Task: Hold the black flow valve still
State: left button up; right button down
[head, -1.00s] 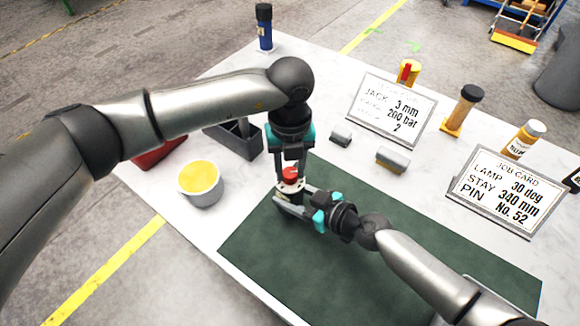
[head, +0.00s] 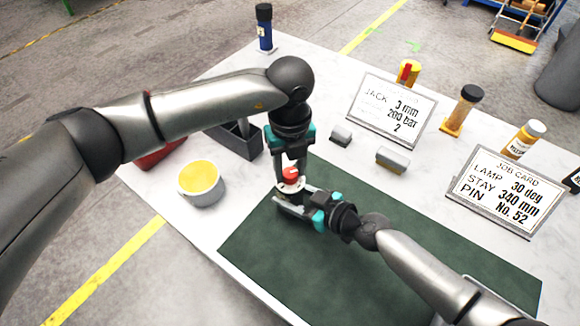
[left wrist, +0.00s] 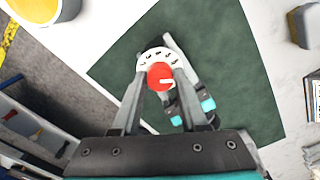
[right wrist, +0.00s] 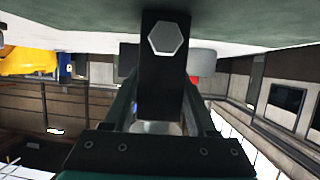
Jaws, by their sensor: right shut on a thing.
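The black flow valve (right wrist: 160,85) has a dark body with a hex fitting, seen close up between the fingers in the right wrist view. Its white marked dial (left wrist: 150,58) and red knob (left wrist: 160,77) face up in the left wrist view. My right gripper (head: 287,202) comes in low from the right and is shut on the valve's body. My left gripper (head: 291,172) points down from above, one finger on each side of the red knob. I cannot tell whether these fingers touch it. Much of the body is hidden by the grippers in the head view.
The valve is at the green mat's (head: 330,255) far left part. A yellow-topped tin (head: 201,184) and a dark open box (head: 236,140) stand to the left. Two grey blocks (head: 392,159), two cards (head: 508,190) and several bottles stand behind and right.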

aim_at(290, 172)
pick_arm(q)
jog(key=o, duration=0.4)
jog(key=shift+c, duration=0.2)
jog(key=shift+r, duration=0.1)
notch_tip(290, 172, up, 12)
dwell(0.4)
pick_arm(e)
jog(key=shift+c, duration=0.6)
grip_release()
